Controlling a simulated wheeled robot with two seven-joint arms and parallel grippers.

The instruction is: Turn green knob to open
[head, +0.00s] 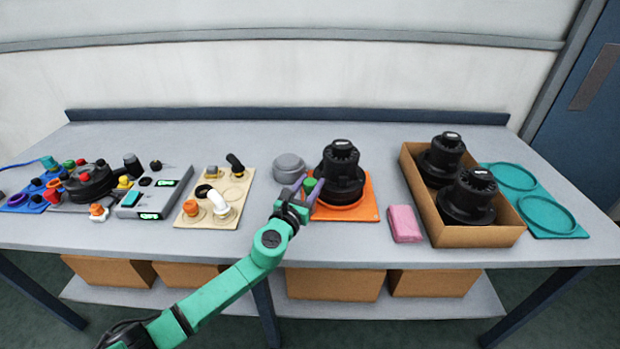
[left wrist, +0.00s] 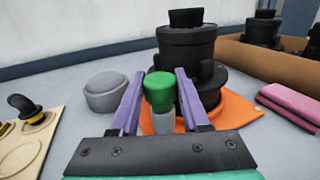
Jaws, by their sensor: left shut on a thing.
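The green knob (head: 310,184) is on the front left side of the black tank (head: 343,165), which stands upright on an orange mat (head: 366,208). In the left wrist view the green knob (left wrist: 160,86) sits on a grey stem, with the tank (left wrist: 188,46) behind it. My left gripper (head: 306,187) reaches in from the left, its purple fingers on either side of the knob and shut on it. The fingers also show in the left wrist view (left wrist: 160,98). Whether the knob is turned cannot be told. My right gripper is out of view.
A grey round lidded thing (head: 288,167) stands just left of the tank. A beige board (head: 228,212) with fittings lies further left. A pink block (head: 404,223) and a cardboard box (head: 480,237) with two black tanks are at right. The table front between board and block is mostly clear.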

